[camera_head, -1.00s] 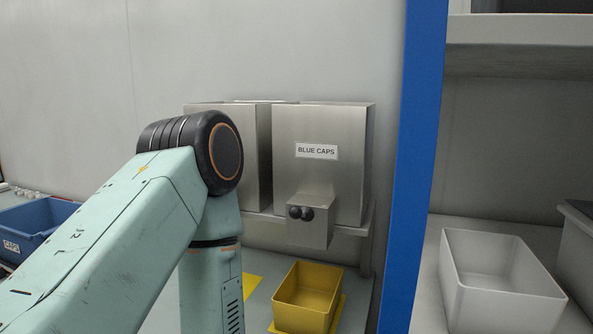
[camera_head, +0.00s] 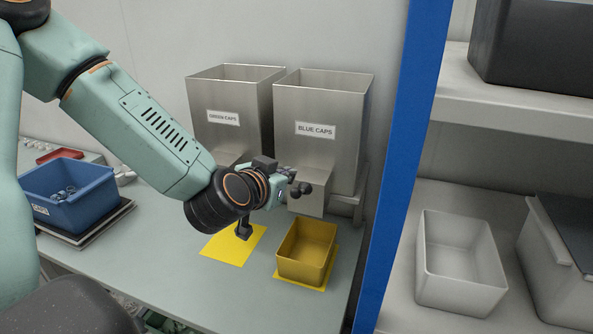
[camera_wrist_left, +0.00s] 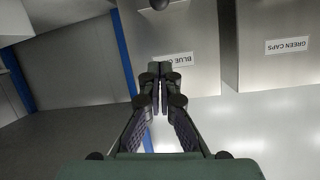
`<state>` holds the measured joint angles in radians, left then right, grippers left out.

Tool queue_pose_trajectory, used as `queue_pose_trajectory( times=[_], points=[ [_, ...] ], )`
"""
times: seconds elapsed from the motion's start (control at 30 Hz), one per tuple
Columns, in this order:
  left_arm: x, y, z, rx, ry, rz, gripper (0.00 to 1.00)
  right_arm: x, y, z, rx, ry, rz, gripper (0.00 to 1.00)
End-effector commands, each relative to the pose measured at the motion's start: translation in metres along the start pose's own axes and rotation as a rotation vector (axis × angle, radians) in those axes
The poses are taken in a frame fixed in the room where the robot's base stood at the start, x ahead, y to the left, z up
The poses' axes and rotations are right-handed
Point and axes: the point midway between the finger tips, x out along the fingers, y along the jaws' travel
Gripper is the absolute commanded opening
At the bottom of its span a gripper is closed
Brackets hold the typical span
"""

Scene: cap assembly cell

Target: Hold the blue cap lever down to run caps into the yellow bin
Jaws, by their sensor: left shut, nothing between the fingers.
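The blue cap dispenser (camera_head: 345,150) is a steel hopper labelled BLUE CAPS, with a small box (camera_head: 309,205) on its front. Dark round lever knobs (camera_head: 303,189) show at that box. In the left wrist view, which is upside down, one knob (camera_wrist_left: 158,3) is cut by the top edge. My left gripper (camera_head: 288,172) is shut and empty, just left of and slightly above the knobs. Its closed fingertips (camera_wrist_left: 160,70) overlap the BLUE CAPS label in the wrist view; contact cannot be told. The yellow bin (camera_head: 306,252) stands below the box, with no caps visible inside.
A green cap dispenser (camera_head: 207,95) stands left of the blue one, partly behind my arm. A blue bin (camera_head: 75,190) is at left. A blue post (camera_head: 410,130) stands close on the right, before shelves with a white bin (camera_head: 460,260).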

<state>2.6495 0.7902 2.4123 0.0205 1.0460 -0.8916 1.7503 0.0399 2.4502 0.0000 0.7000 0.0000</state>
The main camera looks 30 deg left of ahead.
Motion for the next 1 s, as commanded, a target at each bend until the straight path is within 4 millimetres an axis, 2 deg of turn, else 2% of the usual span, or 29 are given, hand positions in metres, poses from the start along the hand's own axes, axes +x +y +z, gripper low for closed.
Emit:
queue_pose_trajectory(
  times=[0.33, 0.47, 0.67, 1.0],
  points=[
    [0.001, 0.0, 0.0, 0.001, 0.002, -0.001, 0.0, 0.001, 0.0, 0.0, 0.0, 0.0, 0.0, 0.4],
    [0.007, -0.001, 0.001, 0.004, 0.002, -0.002, 0.0, 0.003, 0.0, 0.0, 0.0, 0.0, 0.0, 0.4],
    [0.03, 0.0, 0.002, 0.008, 0.002, -0.001, 0.0, 0.009, 0.0, 0.0, 0.0, 0.0, 0.0, 0.4],
    [0.086, 0.0, 0.001, 0.006, 0.001, -0.001, 0.0, 0.011, 0.0, 0.0, 0.0, 0.0, 0.0, 0.4]
  ],
)
